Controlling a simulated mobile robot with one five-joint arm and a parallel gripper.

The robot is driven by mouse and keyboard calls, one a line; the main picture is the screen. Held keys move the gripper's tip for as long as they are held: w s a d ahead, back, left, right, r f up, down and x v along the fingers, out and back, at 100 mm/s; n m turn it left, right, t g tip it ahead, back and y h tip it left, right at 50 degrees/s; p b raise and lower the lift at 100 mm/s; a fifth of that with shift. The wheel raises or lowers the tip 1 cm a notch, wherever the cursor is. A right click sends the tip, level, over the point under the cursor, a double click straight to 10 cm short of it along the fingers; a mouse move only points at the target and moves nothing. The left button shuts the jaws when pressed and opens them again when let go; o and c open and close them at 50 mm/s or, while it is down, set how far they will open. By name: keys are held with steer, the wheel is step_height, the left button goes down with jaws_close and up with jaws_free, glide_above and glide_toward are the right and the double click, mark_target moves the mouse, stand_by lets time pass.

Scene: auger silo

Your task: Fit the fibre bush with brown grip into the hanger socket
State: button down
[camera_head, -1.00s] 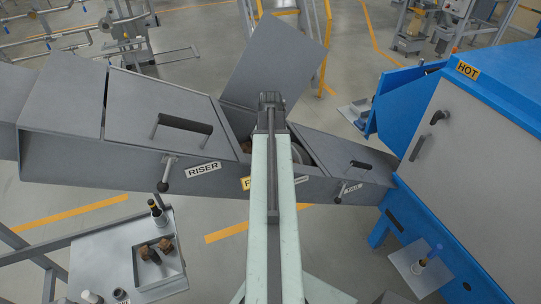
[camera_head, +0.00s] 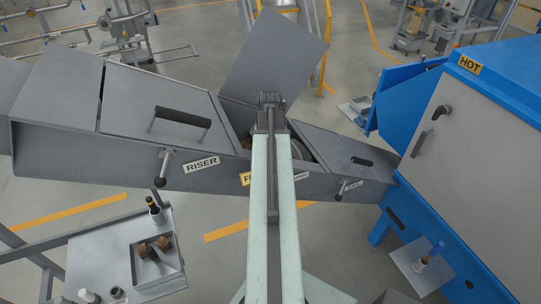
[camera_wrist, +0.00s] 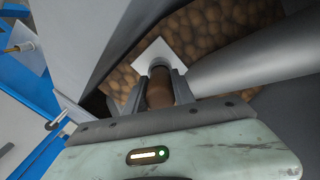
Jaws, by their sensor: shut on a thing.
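My gripper (camera_wrist: 161,90) is shut on the brown grip of the fibre bush (camera_wrist: 159,88) in the wrist view. The grip lies lengthwise between the two jaws, with a dark grey round part at its far end. That end overlaps a pale square plate (camera_wrist: 150,50), which may belong to the hanger; I cannot tell if they touch. The hanger socket itself is not clearly visible. In the head view my gripper (camera_head: 270,99) is over the open middle hatch of the grey trough (camera_head: 330,188), and my arm hides the bush.
Brown lumpy material (camera_wrist: 215,38) lies behind the plate. A thick grey shaft (camera_wrist: 255,68) is close on the right. A raised lid (camera_head: 275,55) stands behind the hatch. The blue HOT housing (camera_head: 480,130) is at right. A tray table (camera_head: 105,250) holds several parts at lower left.

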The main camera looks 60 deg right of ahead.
steer(key=shift+f, duration=0.3)
steer(key=c, duration=1)
jaws_free()
steer(key=shift+o, duration=0.2)
steer(key=shift+r, duration=0.1)
step_height(320, 180, up, 8)
steer(key=p, duration=0.7)
steer(key=shift+p, duration=0.35)
steer(key=shift+f, duration=0.2)
